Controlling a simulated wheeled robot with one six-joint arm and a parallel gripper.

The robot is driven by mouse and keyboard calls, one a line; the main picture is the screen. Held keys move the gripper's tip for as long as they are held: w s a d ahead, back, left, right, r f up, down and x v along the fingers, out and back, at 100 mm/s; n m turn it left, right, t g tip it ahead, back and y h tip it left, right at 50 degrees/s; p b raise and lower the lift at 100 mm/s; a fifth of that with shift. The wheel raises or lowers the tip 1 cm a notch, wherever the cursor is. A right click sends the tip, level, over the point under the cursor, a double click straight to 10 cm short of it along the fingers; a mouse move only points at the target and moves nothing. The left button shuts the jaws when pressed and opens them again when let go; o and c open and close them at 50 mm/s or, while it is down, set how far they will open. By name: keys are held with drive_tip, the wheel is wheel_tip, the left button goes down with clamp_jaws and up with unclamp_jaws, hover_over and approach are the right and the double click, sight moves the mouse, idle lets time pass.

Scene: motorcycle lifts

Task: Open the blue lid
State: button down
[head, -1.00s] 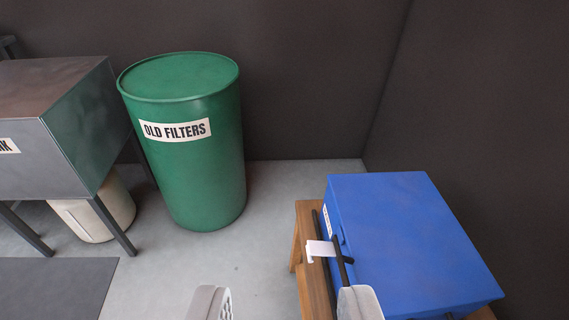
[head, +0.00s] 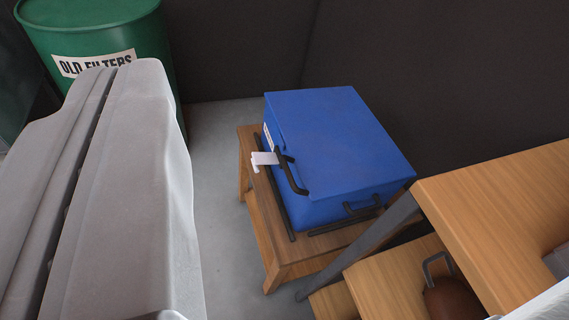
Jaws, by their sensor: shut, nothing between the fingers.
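The blue lid (head: 335,140) lies closed on a blue box (head: 312,214). A black bar handle (head: 291,172) stands at the lid's left edge, beside a white tag (head: 264,158). A second black handle (head: 362,207) is on the box's lower right side. The box sits on a wooden stand (head: 273,263). My gripper (head: 113,80) fills the left of the view as a large grey shape with a dark seam, its two fingers together and empty. It shows to the left of the box, apart from the lid and handles.
A green drum (head: 90,30) labelled "OLD FILTERS" stands at the far left, partly hidden by my gripper. Wooden shelving (head: 500,205) with a grey leg is close on the right, with a brown object (head: 455,300) below. Dark walls stand behind the box. Grey floor (head: 215,180) shows left of the stand.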

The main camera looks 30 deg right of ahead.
drive_tip(key=w+d+f+n+g+h, duration=0.2)
drive_tip(key=w+f+n+g, duration=0.35)
drive_tip(key=w+f, duration=0.4)
drive_tip(key=w+d+f+n+g+h, duration=0.3)
drive_tip(key=w+f+n+g, duration=0.25)
drive_tip(key=f, duration=0.75)
drive_tip(key=w+d+f+n+g+h, duration=0.2)
drive_tip(key=w+f+n+g, duration=0.35)
drive_tip(key=w+f, duration=0.4)
drive_tip(key=d+f, duration=0.6)
drive_tip(key=d, duration=0.2)
drive_tip(key=shift+s+d+f+n, duration=0.15)
drive_tip(key=shift+s+n, duration=0.2)
drive_tip(key=shift+s, duration=0.1)
drive_tip(key=shift+t, duration=0.25)
